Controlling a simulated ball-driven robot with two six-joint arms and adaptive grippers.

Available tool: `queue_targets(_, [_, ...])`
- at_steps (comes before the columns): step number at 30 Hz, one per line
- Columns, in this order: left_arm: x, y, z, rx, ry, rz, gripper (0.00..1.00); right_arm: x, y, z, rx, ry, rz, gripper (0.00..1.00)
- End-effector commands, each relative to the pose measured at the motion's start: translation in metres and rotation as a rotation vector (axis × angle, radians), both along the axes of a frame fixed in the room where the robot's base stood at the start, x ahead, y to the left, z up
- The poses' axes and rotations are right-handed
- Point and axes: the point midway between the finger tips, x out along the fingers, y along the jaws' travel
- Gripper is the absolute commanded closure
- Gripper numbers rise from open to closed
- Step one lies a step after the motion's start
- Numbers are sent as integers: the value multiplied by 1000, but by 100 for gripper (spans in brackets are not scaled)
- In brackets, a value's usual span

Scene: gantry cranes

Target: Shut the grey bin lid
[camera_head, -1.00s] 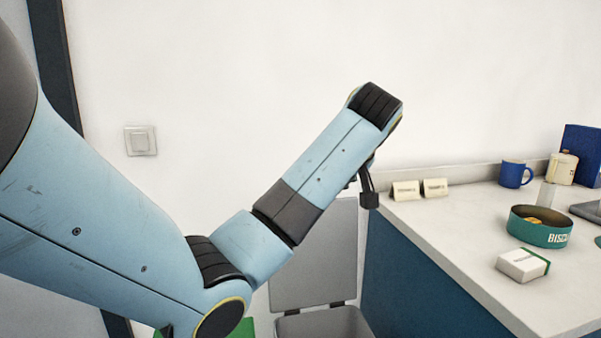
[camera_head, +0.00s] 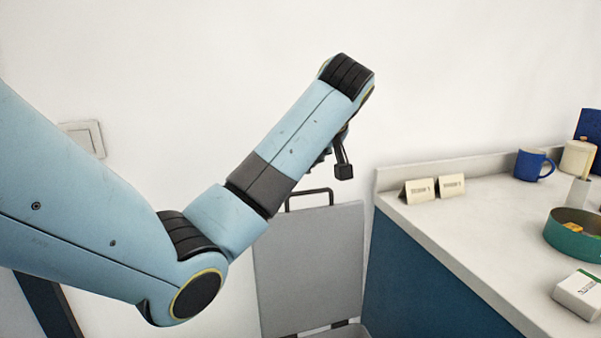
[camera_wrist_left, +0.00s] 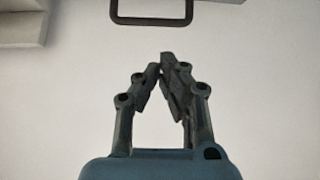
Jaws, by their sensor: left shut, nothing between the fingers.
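The grey bin lid (camera_head: 312,268) stands open and upright in the head view, against the white wall. Its dark loop handle (camera_head: 309,193) rises from the top edge. The hinges and a sliver of the bin (camera_head: 352,331) show at the bottom edge; the rest of the bin is out of frame. My left arm reaches across from the left, and its forearm hides most of the gripper, which is above the lid. In the left wrist view my left gripper (camera_wrist_left: 162,62) is shut and empty. The handle shows ahead of its fingertips (camera_wrist_left: 152,21), apart from them.
A blue-fronted counter (camera_head: 430,285) with a pale top stands right of the lid. A wall switch (camera_head: 83,138) is at left.

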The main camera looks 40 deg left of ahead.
Motion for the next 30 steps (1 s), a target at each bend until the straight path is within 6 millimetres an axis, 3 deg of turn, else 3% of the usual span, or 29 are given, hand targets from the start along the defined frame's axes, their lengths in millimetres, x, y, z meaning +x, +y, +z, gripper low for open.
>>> queue_targets(16, [25,50,-64,0,3,1,100,-4,-5,-4,-6,5,2,37])
queue_targets(30, [29,57,-73,0,1,1,100,-3,0,-5,0,4,0,37])
